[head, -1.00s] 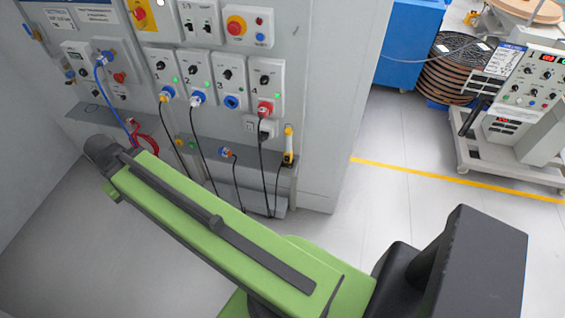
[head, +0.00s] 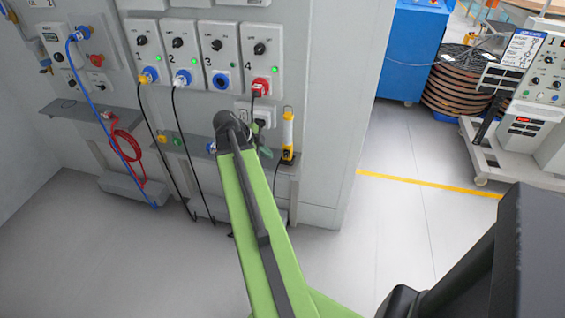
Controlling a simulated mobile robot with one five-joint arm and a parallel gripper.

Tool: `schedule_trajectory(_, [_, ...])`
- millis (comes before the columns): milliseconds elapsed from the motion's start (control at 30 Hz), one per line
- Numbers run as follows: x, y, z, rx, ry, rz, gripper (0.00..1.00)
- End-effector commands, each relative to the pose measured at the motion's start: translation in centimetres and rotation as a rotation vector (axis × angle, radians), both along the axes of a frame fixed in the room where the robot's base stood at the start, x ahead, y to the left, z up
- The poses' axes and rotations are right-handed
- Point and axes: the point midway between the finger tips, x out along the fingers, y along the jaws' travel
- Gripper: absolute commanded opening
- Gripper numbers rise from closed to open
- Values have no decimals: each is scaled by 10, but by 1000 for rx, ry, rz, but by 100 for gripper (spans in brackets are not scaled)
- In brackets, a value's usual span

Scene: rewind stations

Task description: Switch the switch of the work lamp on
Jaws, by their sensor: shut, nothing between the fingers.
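The work lamp (head: 288,132), yellow and white with a dark foot, stands upright at the right end of the grey shelf on the cabinet. Its switch is too small to make out. My gripper (head: 264,140) shows only in part behind the end of my green arm, just left of the lamp in the picture. It is shut and empty. I cannot tell how far it is from the lamp, and no contact can be seen.
A socket box (head: 264,116) with a black plug is close behind my gripper. Numbered switch boxes with coloured plugs line the cabinet above, such as box four (head: 262,60). Black cables hang below the shelf. The floor (head: 385,220) to the right is clear.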

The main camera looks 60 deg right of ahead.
Motion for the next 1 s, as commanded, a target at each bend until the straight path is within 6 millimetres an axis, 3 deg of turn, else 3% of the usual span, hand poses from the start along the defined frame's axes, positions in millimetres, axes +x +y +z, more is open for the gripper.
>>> schedule_trajectory(167, [0,-1,-2,2,1,2,0])
schedule_trajectory(267, [-2,-6,-14,2,1,2,0])
schedule_trajectory(700, [-21,-55,-93,2,0,1,0])
schedule_trajectory(800, [-13,-74,-85,2,1,2,0])
schedule_trajectory(1000, [-9,-90,-87,3,1,2,0])
